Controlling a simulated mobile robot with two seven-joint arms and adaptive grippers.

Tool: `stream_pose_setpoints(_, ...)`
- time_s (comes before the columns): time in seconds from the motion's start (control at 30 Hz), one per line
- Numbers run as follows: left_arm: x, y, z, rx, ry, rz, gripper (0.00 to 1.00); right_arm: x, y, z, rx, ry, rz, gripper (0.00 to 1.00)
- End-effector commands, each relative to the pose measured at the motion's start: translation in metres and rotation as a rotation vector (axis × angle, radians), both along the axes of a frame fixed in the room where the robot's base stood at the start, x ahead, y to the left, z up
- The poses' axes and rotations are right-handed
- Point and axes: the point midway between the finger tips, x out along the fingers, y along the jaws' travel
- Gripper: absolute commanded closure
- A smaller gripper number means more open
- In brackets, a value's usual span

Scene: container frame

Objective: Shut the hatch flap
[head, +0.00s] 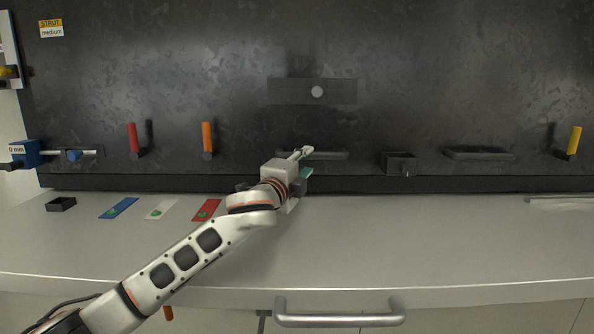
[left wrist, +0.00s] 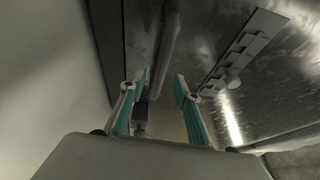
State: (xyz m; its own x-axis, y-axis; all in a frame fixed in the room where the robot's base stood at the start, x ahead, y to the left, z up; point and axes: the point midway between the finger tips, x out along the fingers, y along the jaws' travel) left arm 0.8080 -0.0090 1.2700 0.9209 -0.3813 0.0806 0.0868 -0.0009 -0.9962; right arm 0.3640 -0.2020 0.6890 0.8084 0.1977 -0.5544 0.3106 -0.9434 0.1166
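My right gripper is out of view.
A red (head: 133,137), an orange (head: 208,137) and a yellow handle (head: 575,140) stick out from the panel. A small dark box (head: 400,164) and a dark tray (head: 479,154) are at right. Coloured cards (head: 118,209) lie on the counter (head: 420,240), whose right side is mostly clear.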

Motion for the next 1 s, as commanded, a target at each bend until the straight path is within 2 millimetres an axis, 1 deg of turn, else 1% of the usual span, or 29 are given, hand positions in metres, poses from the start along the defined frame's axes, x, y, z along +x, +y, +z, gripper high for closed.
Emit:
stream_pose_setpoints(0.1, -0.017, 0.007, -0.002, -0.001, 0.0, -0.002, 0.68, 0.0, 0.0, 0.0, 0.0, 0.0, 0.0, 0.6)
stream_pose_setpoints(0.2, -0.029, 0.012, -0.003, -0.001, 0.0, -0.001, 0.68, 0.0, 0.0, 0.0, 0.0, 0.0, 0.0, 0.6)
stream_pose_setpoints(0.4, -0.044, 0.019, -0.003, 0.0, -0.001, 0.001, 0.68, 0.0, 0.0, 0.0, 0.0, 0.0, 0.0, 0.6)
stream_pose_setpoints(0.57, -0.047, 0.02, -0.003, -0.001, -0.001, 0.0, 0.68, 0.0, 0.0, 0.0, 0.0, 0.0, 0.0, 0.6)
stream_pose_setpoints(1.0, -0.047, 0.02, -0.003, 0.0, -0.001, 0.0, 0.68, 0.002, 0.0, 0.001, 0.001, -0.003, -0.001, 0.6)
